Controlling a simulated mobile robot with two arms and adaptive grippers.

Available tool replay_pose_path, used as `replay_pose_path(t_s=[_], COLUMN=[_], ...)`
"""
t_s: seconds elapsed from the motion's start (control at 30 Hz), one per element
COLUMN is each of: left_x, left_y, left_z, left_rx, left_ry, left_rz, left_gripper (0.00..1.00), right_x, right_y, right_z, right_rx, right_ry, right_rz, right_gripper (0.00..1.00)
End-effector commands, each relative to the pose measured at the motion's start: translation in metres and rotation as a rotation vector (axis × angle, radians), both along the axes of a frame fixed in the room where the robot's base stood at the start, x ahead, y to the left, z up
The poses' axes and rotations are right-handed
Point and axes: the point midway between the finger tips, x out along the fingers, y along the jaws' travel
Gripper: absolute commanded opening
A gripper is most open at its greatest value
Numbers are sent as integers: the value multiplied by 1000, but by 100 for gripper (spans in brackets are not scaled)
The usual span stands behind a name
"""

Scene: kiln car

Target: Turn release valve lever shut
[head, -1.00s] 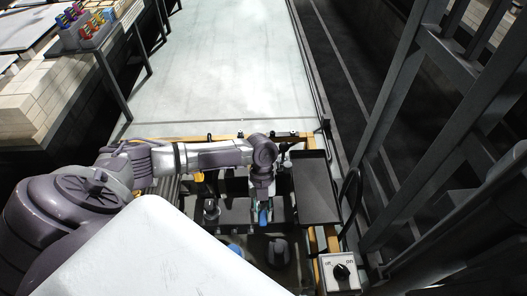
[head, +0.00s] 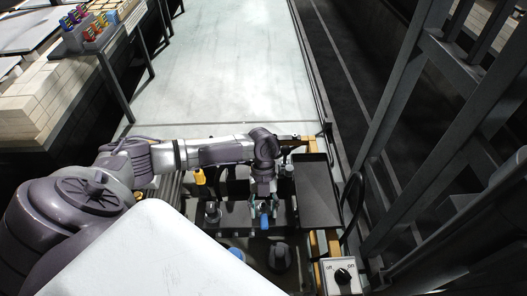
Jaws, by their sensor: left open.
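My left arm reaches in from the left across the car's equipment frame. My left gripper (head: 263,212) points down in the middle of the frame and is open. A small blue part (head: 264,221), perhaps the release valve lever's handle, shows at the fingertips. It seems to lie between or just below the fingers; I cannot tell whether they touch it. The lever's full shape and angle are hidden by the gripper and too small to make out. My right gripper is not in view.
A dark flat tray (head: 317,192) lies right of the gripper. An on/off switch box (head: 342,276) stands at the front right. A yellow part (head: 199,177) is left of the gripper. A steel ladder-like frame (head: 440,130) rises at right. The pale floor (head: 225,70) beyond is clear.

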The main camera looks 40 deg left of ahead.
Motion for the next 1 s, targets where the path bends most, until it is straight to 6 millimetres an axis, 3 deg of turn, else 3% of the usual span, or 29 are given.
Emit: replay_pose_path(t_s=[0.2,0.4,0.6,1.0], left_x=[16,25,29,29], left_y=[12,20,23,23], left_z=[45,76,88,88], left_rx=[1,2,1,1], left_ry=[-4,-1,1,1], left_rz=[1,1,0,1], left_gripper=[51,51,51,51], right_x=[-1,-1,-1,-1], right_y=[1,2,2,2], right_z=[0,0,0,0], right_rx=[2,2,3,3], right_ry=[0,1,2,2], right_rz=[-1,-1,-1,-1], right_gripper=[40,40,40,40])
